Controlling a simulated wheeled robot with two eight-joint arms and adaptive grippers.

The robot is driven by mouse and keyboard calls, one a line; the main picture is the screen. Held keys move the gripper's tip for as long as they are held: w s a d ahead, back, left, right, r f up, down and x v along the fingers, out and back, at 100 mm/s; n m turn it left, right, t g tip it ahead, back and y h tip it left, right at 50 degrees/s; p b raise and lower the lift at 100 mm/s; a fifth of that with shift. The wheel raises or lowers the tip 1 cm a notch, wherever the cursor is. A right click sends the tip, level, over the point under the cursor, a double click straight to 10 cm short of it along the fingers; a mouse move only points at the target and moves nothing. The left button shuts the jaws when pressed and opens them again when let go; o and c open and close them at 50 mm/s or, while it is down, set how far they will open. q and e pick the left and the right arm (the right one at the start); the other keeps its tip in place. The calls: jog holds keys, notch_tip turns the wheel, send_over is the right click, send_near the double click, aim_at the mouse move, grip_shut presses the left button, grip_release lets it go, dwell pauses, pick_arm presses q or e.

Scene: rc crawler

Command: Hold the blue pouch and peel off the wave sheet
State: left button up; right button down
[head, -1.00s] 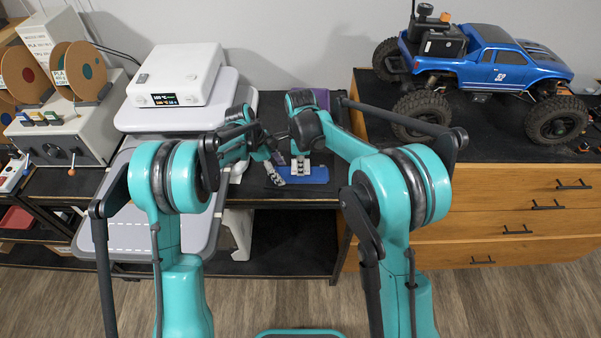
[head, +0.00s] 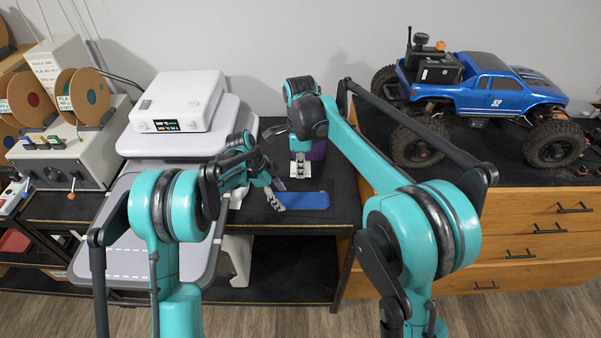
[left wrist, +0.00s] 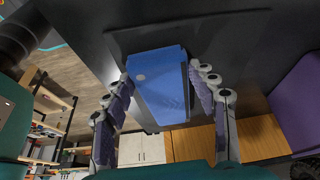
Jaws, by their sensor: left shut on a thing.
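The blue pouch (head: 308,201) lies near the front of the dark table. In the left wrist view the pouch (left wrist: 160,85) sits between my left gripper's fingers (left wrist: 160,95), which press its two sides. In the head view my left gripper (head: 277,200) is at the pouch's left end. My right gripper (head: 300,170) is above and behind the pouch, apart from it in the picture. Its fingers are too small to tell whether they are open or hold anything. I cannot make out the wave sheet.
A purple object (head: 319,151) stands behind my right gripper. A white machine (head: 180,102) is on the left. A blue crawler truck (head: 490,86) stands on the wooden drawer cabinet at right. The dark tabletop right of the pouch is clear.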

dwell(0.4)
pick_arm(q)
jog(key=o, duration=1.2)
jog(key=v, duration=1.2)
jog(key=shift+f, duration=0.1)
